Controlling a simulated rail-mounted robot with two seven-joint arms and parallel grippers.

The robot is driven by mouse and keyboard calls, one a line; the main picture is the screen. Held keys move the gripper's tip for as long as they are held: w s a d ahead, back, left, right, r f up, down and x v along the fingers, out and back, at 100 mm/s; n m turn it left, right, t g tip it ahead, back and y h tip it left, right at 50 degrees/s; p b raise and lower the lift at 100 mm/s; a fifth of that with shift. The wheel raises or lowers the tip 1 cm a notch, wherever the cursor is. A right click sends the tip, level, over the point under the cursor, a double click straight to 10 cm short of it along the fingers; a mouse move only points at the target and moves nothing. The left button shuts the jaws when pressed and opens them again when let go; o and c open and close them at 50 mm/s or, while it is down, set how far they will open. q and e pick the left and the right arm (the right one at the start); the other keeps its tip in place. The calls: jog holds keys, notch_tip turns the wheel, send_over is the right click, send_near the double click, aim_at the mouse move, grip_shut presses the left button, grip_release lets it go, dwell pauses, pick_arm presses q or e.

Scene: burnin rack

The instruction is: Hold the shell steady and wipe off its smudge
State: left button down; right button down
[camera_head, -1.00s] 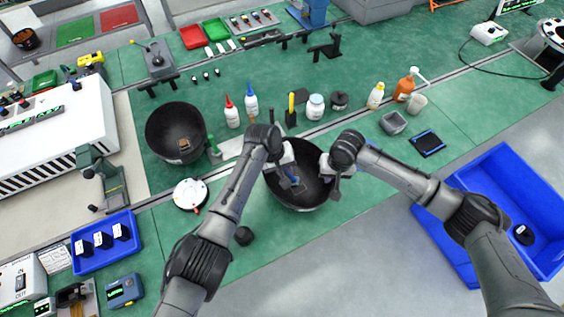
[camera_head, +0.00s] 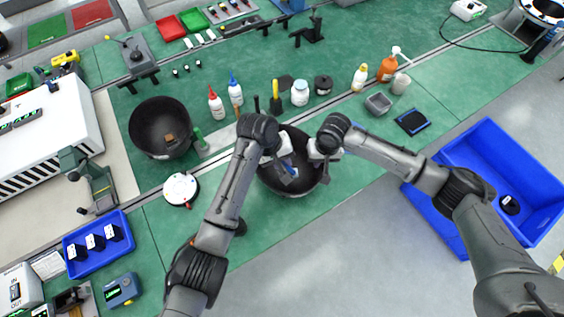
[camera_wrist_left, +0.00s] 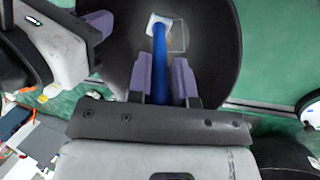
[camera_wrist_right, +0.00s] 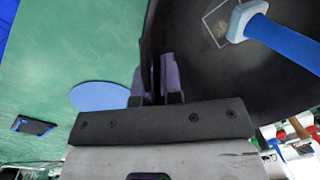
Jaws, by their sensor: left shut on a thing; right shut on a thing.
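The shell is a black bowl (camera_head: 308,187) at the front edge of the green bench. It also fills much of the left wrist view (camera_wrist_left: 210,50) and right wrist view (camera_wrist_right: 205,80). My right gripper (camera_wrist_right: 160,68) is shut on its rim. My left gripper (camera_wrist_left: 160,78) is shut on the blue handle of a wiper (camera_wrist_left: 159,50), whose white head is inside the bowl. The right wrist view shows a brownish smudge (camera_wrist_right: 219,27) inside a thin square outline. The wiper's head (camera_wrist_right: 240,20) is right beside it, partly over the outline; contact is unclear.
A second dark bowl (camera_head: 150,112) stands to the left, with bottles (camera_head: 216,106) behind. A round white device (camera_head: 180,188) lies left of my left arm. A blue bin (camera_head: 480,150) is at right. A black pad (camera_head: 412,122) lies on the bench.

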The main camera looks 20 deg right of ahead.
pick_arm(q)
jog(key=shift+r, duration=1.65)
pick_arm(e)
jog(key=shift+f, duration=0.1)
pick_arm(q)
jog(key=shift+w, duration=0.1)
jog(key=shift+w+d+f, duration=0.25)
jog(key=shift+w+f, duration=0.05)
jog(key=shift+w, duration=0.3)
jog(key=shift+w+d+f, duration=0.25)
jog(key=shift+w+f, duration=0.05)
jog(key=shift+w, duration=0.25)
